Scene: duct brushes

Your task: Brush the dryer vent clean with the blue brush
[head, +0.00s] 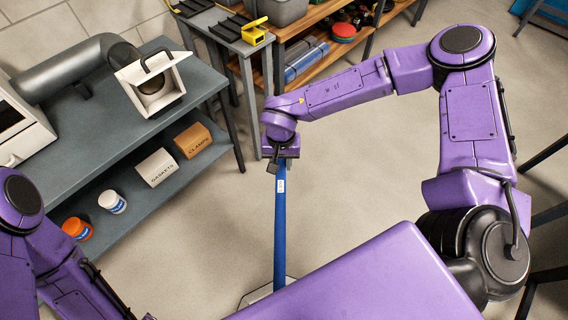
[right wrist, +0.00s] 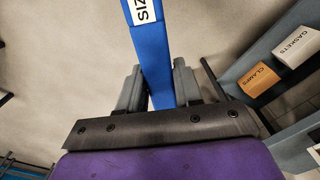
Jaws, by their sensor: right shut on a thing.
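The blue brush (head: 280,225) shows as a long blue shaft with a white label, hanging down from my right gripper (head: 279,162). In the right wrist view the blue shaft (right wrist: 153,65) passes between the two grey fingers of the gripper (right wrist: 158,88), which is shut on it. No bristles show; the shaft's lower end is hidden behind my purple body. The dryer vent (head: 172,98) is a white square hood on the grey workbench at left, at the end of a grey duct (head: 70,68). The brush is apart from it, to its right. My left arm shows at lower left, but its gripper is out of view.
The grey workbench (head: 75,140) has a lower shelf with a gaskets box (head: 156,167), a clamps box (head: 193,140) and two small jars. A pale-rimmed thing (head: 262,293) stands on the floor around the shaft's low end. Shelving is behind; open floor lies at centre.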

